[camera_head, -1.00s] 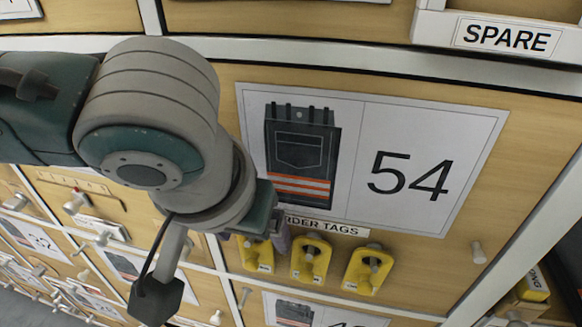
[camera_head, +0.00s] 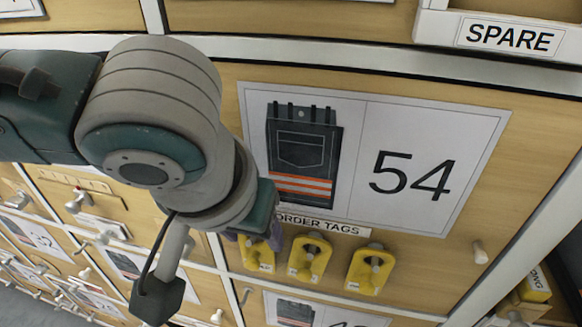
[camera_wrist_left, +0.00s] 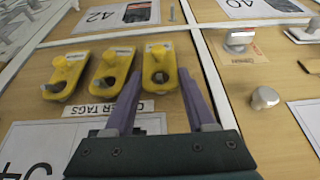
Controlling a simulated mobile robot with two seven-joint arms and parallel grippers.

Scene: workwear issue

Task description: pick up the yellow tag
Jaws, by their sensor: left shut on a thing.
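Three yellow tags hang in a row on the drawer front under an "ORDER TAGS" label (camera_head: 318,224). The left one in the head view (camera_head: 257,256) is the right one in the left wrist view (camera_wrist_left: 160,64). My left gripper (camera_head: 254,240) is shut on this tag, with its purple fingers (camera_wrist_left: 160,84) on either side. This tag is level with its neighbours, and its upper part is partly hidden by the gripper in the head view. The middle tag (camera_head: 309,260) and the right tag (camera_head: 369,271) hang free of the gripper. My right gripper is not in view.
A large card with "54" and a trousers picture (camera_head: 408,172) is above the tags. A bare peg (camera_head: 480,252) sticks out to the right, and a "SPARE" holder (camera_head: 510,38) is at upper right. More pegs and knobs (camera_wrist_left: 264,98) stand beside the gripper.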

